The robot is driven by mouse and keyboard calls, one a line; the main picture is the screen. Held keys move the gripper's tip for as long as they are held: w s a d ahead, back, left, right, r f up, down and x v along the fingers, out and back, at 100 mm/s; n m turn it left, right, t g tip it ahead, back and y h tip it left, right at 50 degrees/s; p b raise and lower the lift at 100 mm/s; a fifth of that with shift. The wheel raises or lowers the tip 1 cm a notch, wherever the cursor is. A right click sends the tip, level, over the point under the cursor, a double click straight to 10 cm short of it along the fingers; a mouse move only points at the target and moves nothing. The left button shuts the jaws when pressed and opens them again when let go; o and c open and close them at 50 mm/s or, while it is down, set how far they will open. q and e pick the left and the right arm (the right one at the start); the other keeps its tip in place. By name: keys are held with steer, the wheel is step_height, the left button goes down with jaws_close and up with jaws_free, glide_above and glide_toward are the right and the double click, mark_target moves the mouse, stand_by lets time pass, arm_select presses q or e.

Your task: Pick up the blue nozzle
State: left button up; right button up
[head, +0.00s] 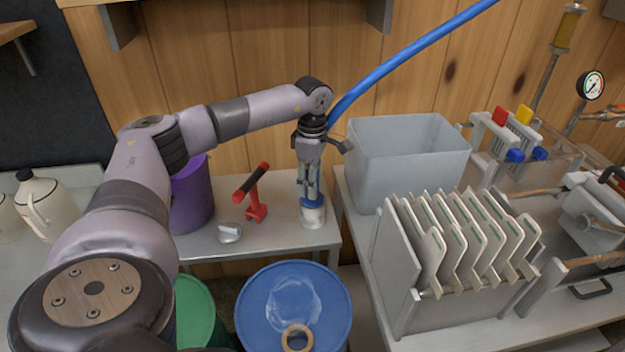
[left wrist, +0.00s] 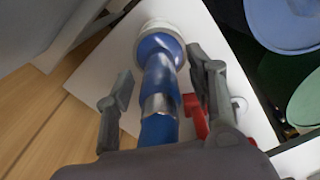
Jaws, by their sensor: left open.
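The blue nozzle (head: 312,204) stands at the right end of the grey side table, its lower end at a white round holder (head: 312,217). In the left wrist view the nozzle (left wrist: 158,68) has a silver band and runs between my fingers toward the white holder (left wrist: 160,27). My left gripper (head: 310,188) points down over it, open, with a finger on either side (left wrist: 162,88). A gap shows on the left finger's side; whether the right finger touches cannot be told. The blue hose (head: 410,50) comes down from the upper right behind my wrist. My right gripper is not in view.
A red tool (head: 256,197) and a small grey knob-like part (head: 229,232) stand left of the nozzle, with a purple bucket (head: 190,197) beyond. A grey bin (head: 408,165) is close on the right. A blue barrel (head: 293,317) stands in front.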

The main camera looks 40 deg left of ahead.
arm_select(q)
jaws_close()
stand_by(0.7)
steer(key=shift+r, duration=0.1)
